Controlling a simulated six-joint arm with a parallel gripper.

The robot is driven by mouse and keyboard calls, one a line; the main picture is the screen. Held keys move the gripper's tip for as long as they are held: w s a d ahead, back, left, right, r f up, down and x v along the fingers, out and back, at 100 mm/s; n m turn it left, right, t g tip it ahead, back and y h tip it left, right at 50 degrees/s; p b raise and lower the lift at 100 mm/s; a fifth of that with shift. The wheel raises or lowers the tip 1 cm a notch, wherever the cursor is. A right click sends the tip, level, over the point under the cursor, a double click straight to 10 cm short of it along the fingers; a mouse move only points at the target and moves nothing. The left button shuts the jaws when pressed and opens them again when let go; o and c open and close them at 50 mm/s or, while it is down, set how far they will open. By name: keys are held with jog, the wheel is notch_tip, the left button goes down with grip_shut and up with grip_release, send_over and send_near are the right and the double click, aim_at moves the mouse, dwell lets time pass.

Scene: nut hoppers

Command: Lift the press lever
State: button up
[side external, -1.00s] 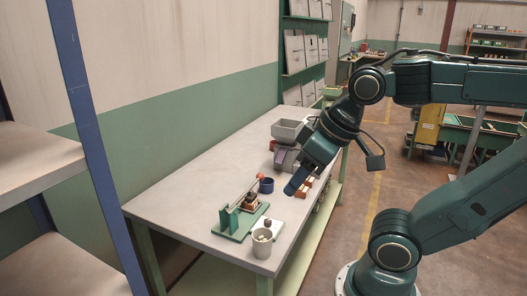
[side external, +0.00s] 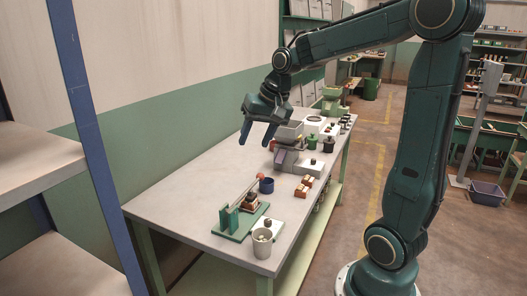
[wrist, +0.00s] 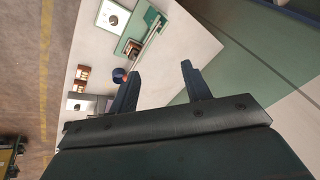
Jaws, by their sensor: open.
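The press (side external: 240,217) stands near the front end of the table, with a green base and a green upright post. Its lever (side external: 246,190) is a pale bar that slopes up from the post to a red-orange knob (side external: 260,177). In the wrist view the press (wrist: 138,32) is at the top, and its lever (wrist: 147,47) runs down to the knob, which lies close to the left fingertip. My gripper (side external: 258,137) is open and empty, above the table and beyond the lever's knob. Its two fingers also show in the wrist view (wrist: 160,72).
A blue cup (side external: 266,186) stands just right of the knob. A grey cup (side external: 262,242) and a white plate with a dark knob (side external: 268,223) are by the press. A grey hopper (side external: 290,132) and orange-brown blocks (side external: 303,187) lie further back. The table's left side is clear.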

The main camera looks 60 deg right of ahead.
jog(key=w+d+f+m, duration=0.2)
jog(key=d+f, duration=0.1)
jog(key=d, duration=0.3)
jog(key=w+d+f+m, duration=0.2)
jog(key=d, duration=0.4)
jog(key=m, duration=0.4)
send_near(262, 175)
notch_tip(262, 175, up, 4)
jog(key=s+d, duration=0.1)
jog(key=s, duration=0.1)
jog(key=shift+d+y, duration=0.1)
jog(key=shift+y, duration=0.3)
jog(key=shift+f, duration=0.1)
jog(key=x, duration=1.3)
jog(key=shift+w+f, duration=0.2)
jog(key=shift+w, duration=0.25)
grip_shut()
